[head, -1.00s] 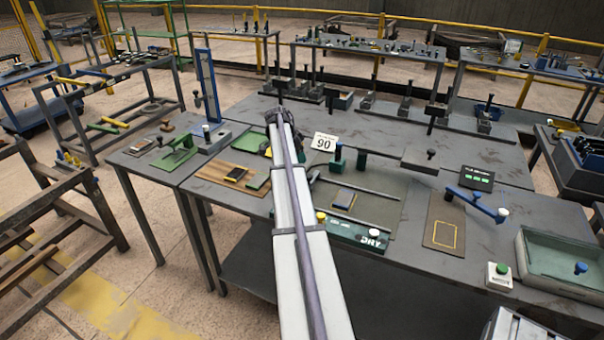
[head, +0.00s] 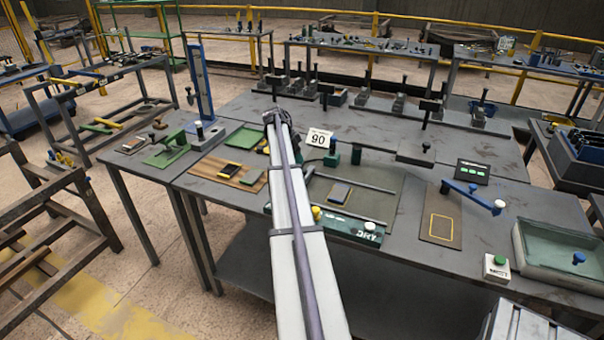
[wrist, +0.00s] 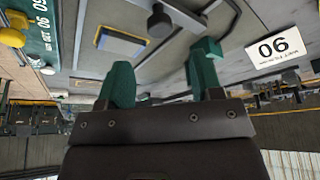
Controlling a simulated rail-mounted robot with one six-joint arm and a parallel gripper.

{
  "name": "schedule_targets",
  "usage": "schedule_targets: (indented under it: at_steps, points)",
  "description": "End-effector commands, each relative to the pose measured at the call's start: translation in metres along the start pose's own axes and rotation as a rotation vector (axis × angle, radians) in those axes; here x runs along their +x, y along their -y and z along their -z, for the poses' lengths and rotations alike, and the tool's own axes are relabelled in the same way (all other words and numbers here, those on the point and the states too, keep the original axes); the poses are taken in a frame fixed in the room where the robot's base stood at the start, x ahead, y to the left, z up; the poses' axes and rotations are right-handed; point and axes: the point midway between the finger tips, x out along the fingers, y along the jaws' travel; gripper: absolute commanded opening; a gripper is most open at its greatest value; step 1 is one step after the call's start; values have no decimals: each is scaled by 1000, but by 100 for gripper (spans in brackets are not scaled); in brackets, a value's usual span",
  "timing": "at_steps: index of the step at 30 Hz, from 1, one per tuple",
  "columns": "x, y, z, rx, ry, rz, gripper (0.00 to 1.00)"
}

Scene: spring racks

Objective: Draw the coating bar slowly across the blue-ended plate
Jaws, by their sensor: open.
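A small plate (head: 339,193) with a blue-grey face and yellow along one edge lies on the green-grey bed of the coating stand, in front of the 90 sign (head: 319,138). The plate also shows in the wrist view (wrist: 122,43), beyond my fingers. I cannot tell for certain which part is the coating bar; a dark block with a round knob (wrist: 160,23) stands beside the plate. My gripper (wrist: 160,80) has two green fingers, wide apart with nothing visible between them. In the head view my arm hides the fingers.
The green DRY panel (head: 350,229) runs along the stand's front. A wooden board (head: 204,166) with plates lies left of it. A yellow-outlined mat (head: 441,222), a blue lever (head: 470,194) and a glassy tray (head: 575,250) are on the right.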

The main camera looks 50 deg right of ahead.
Motion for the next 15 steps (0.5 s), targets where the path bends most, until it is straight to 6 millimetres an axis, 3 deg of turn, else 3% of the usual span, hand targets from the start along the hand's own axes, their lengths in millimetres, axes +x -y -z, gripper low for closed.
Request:
schedule_targets:
  at_steps: [15]
  points:
    - [37, 0, -1, -1, 0, 0, 60]
